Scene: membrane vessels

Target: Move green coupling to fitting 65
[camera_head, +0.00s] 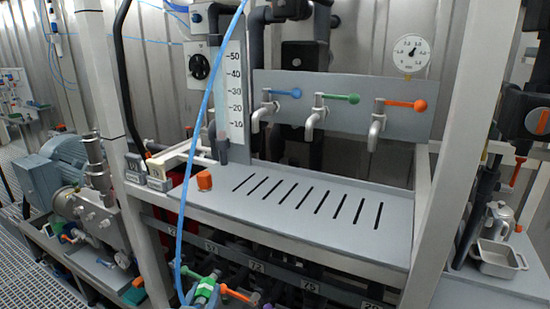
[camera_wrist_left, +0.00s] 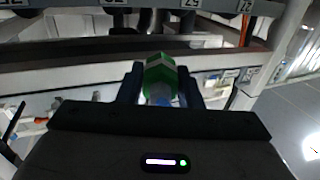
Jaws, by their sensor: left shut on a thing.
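The green coupling (camera_wrist_left: 158,72), with a pale band, sits between the two dark fingers of my left gripper (camera_wrist_left: 160,70), which is shut on it in the left wrist view. A bit of blue shows just behind it, near the gripper body. In the head view, a green piece with a pale band (camera_head: 205,290) at the bottom edge looks like the coupling, beside the blue hose (camera_head: 184,190). The gripper's fingers are not clear there. I cannot make out a label reading 65 in either view. My right gripper is not in view.
A grey slotted shelf (camera_head: 390,250) stands in a metal frame, with numbered labels under its front edge. Above it are blue, green and orange taps (camera_head: 378,128). An orange cap (camera_head: 204,180) stands at the shelf's left. A post (camera_head: 115,130) rises left.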

